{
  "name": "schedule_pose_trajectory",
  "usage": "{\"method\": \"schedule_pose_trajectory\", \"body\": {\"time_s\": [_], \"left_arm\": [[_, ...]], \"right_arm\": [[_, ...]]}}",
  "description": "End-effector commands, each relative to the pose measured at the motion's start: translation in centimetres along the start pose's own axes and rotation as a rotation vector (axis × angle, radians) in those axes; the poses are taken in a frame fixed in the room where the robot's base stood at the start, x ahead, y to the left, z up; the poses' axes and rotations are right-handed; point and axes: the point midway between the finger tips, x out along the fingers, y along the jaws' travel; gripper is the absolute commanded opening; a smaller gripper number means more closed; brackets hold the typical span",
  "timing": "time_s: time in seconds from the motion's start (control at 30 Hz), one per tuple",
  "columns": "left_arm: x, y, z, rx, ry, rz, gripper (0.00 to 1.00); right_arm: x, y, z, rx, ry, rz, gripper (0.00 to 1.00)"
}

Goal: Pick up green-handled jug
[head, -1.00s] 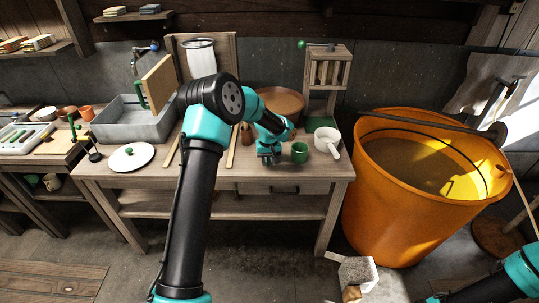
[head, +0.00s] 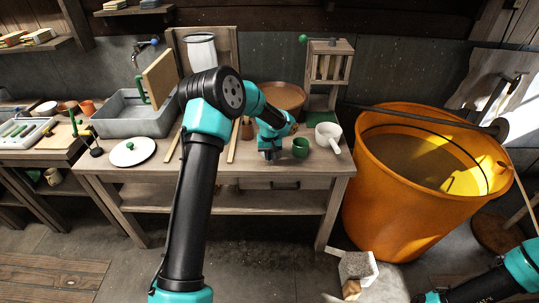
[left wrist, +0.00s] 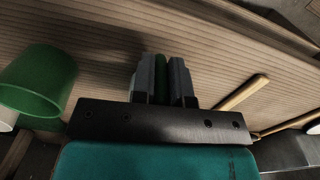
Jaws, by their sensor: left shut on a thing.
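My left gripper (head: 270,157) is low over the front part of the wooden table, just left of a small green cup (head: 300,147). In the left wrist view its fingers (left wrist: 162,80) are shut on a narrow upright green piece (left wrist: 161,70), which fits a green handle. The jug's body is not visible; I cannot tell it apart behind the gripper and arm. The green cup (left wrist: 38,78) also shows there, left of the fingers and apart from them. My right arm shows at the lower right corner, with its gripper out of view.
A white handled pan (head: 328,136) stands right of the green cup. A brown bowl (head: 281,94) is behind the gripper. A grey basin (head: 135,120) and white lid (head: 132,152) are at the left. A large orange bucket (head: 385,205) stands beside the table's right end.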

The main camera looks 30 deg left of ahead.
Motion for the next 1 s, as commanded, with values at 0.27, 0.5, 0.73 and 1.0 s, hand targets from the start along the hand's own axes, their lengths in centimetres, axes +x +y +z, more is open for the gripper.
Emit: {"method": "schedule_pose_trajectory", "body": {"time_s": [0.27, 0.5, 0.73, 1.0], "left_arm": [[-1.2, 0.0, -0.1, -0.001, 0.002, 0.001, 0.0], [-2.9, 0.0, 0.0, -0.001, 0.002, 0.001, 0.0], [-3.6, -0.1, 1.8, 0.001, 0.001, 0.0, 0.0], [-3.8, -0.4, 4.8, 0.001, 0.0, -0.001, 0.0]], "right_arm": [[0.0, 0.0, 0.0, 0.0, 0.0, 0.0, 0.43], [0.0, 0.0, 0.0, 0.0, 0.0, 0.0, 0.43], [0.0, 0.0, 0.0, 0.0, 0.0, 0.0, 0.43], [0.0, 0.0, 0.0, 0.0, 0.0, 0.0, 0.43]]}}
